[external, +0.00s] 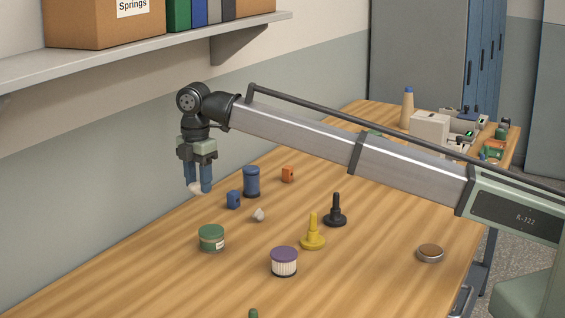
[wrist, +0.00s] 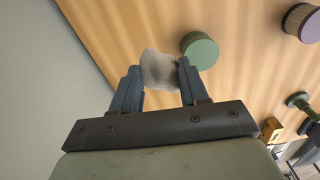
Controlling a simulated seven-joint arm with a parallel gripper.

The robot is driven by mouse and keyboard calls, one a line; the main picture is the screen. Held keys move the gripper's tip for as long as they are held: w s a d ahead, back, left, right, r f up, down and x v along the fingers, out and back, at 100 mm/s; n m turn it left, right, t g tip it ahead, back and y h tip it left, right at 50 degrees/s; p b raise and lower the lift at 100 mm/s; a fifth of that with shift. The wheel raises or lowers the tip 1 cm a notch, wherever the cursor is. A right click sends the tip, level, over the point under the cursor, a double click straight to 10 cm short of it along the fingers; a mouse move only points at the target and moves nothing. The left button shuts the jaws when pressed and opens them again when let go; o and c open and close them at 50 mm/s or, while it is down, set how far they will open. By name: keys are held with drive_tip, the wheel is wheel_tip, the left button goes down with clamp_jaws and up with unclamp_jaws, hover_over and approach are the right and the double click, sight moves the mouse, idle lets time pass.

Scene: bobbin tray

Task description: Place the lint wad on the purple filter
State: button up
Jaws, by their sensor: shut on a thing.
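My gripper (external: 199,189) is shut on a pale grey lint wad (wrist: 159,70) and holds it above the left part of the table. The wad also shows between the fingertips in the external view (external: 194,188), partly hidden by them. The purple filter (external: 284,261) stands upright on the table, with a purple top and a white ribbed side. It is to the right of and nearer the camera than my gripper, well apart from the wad. In the wrist view the purple filter (wrist: 302,22) is at the upper right, cut by the edge.
A green tin (external: 211,238) stands left of the filter. Behind are a small pale piece (external: 258,214), blue block (external: 233,199), blue cylinder (external: 251,182) and orange block (external: 288,174). Yellow (external: 313,236) and black (external: 335,212) knobbed pieces stand right. A shelf (external: 150,49) overhangs the back.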

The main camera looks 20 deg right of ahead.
drive_tip(key=s+d+r, duration=0.1)
drive_tip(key=s+r, duration=0.2)
drive_tip(key=s, duration=0.5)
drive_tip(key=n, duration=0.1)
hover_over(284, 244)
drive_tip(key=shift+f, duration=4.85)
drive_tip(key=shift+f, duration=0.15)
drive_tip(key=o, duration=1)
wheel_tip(284, 244, up, 12)
drive_tip(key=shift+r, duration=0.2)
